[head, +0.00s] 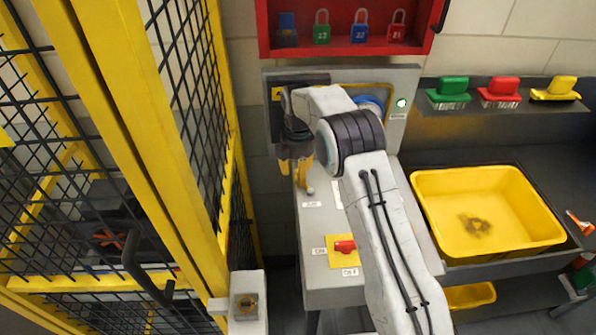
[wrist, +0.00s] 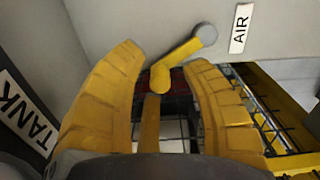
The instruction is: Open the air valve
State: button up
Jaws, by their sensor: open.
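My gripper (wrist: 164,60) is open. My arm hides part of the cabinet.
A red rotary switch (head: 344,246) on a yellow plate sits lower on the cabinet. A yellow mesh fence (head: 165,130) stands close on the left. A yellow tub (head: 490,255) is on the right, below brushes on a shelf. A red padlock box (head: 262,30) hangs above.

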aim_at(308, 180)
jog(key=shift+o, duration=0.3)
grip_shut()
jog(key=shift+d, duration=0.1)
jog(key=m, duration=0.1)
jog(key=d+m, duration=0.1)
jog(key=m, duration=0.1)
jog(key=shift+w+d, duration=0.15)
jog(key=shift+w, duration=0.1)
jog(key=shift+w+d+m, duration=0.1)
jog(key=shift+d+m, duration=0.3)
jog(key=shift+m, duration=0.45)
jog(key=shift+d+m, duration=0.35)
jog(key=shift+m, duration=0.5)
jog(key=shift+f, duration=0.1)
jog(key=shift+c, duration=0.3)
grip_release()
